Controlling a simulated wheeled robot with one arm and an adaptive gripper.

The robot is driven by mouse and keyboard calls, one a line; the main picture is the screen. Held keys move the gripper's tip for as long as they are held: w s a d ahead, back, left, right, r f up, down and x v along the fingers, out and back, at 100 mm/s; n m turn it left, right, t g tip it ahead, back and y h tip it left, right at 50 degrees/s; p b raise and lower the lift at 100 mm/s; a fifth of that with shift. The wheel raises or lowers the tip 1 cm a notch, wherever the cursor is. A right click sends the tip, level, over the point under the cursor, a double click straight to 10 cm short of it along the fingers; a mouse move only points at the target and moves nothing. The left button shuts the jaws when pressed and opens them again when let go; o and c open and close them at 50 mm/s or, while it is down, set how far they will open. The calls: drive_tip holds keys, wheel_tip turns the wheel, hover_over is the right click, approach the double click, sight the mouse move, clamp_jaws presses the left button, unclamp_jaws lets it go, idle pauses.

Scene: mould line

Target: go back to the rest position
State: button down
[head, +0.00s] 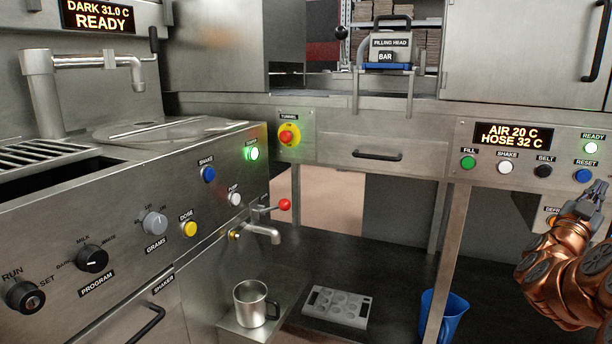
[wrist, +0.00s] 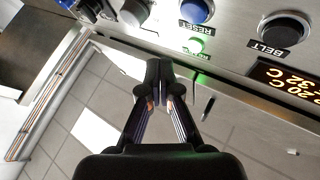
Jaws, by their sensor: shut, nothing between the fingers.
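My gripper (head: 592,192) is at the right edge of the head view, at the end of my copper-coloured arm, in front of the right-hand control panel. In the wrist view my gripper (wrist: 158,68) has its two fingers together, with nothing between them. The fingertips point toward the panel's lower edge, close to the lit green READY lamp (wrist: 194,46) and the blue RESET button (wrist: 197,10). I cannot tell whether they touch the panel.
A metal cup (head: 251,306) stands on a small shelf under the tap (head: 262,234). A grey mould (head: 337,306) lies on the dark lower surface. The filling head (head: 390,50) is at the back.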

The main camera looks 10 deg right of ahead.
drive_tip(key=w+a+r+n+t+y+p, duration=0.3)
drive_tip(key=w+a+n+t+y+p, duration=0.15)
drive_tip(key=w+a+y, duration=0.35)
drive_tip(key=w+a+r+n+t+y+p, duration=0.2)
drive_tip(key=w+a+n+t+y+p, duration=0.15)
drive_tip(key=w+a+p, duration=0.55)
drive_tip(key=s+a+n+g+y+p, duration=0.3)
drive_tip(key=a+n+y+p, duration=0.35)
drive_tip(key=a, duration=1.55)
drive_tip(key=s+a+n+g+y+p, duration=0.1)
drive_tip(key=s+a+g+y+p, duration=0.5)
drive_tip(key=s+a+p, duration=0.6)
drive_tip(key=s+a+r+g+p, duration=0.1)
drive_tip(key=s+r+g+p, duration=0.1)
drive_tip(key=s, duration=0.7)
drive_tip(key=s+a+r+n+g+h+p, duration=0.1)
drive_tip(key=s+r+g+p, duration=0.1)
drive_tip(key=s, duration=0.7)
drive_tip(key=s+a+r+g+p, duration=0.2)
drive_tip(key=s+r+g+p, duration=0.1)
drive_tip(key=s, duration=0.6)
drive_tip(key=shift+g+h, duration=0.3)
drive_tip(key=shift+g, duration=0.4)
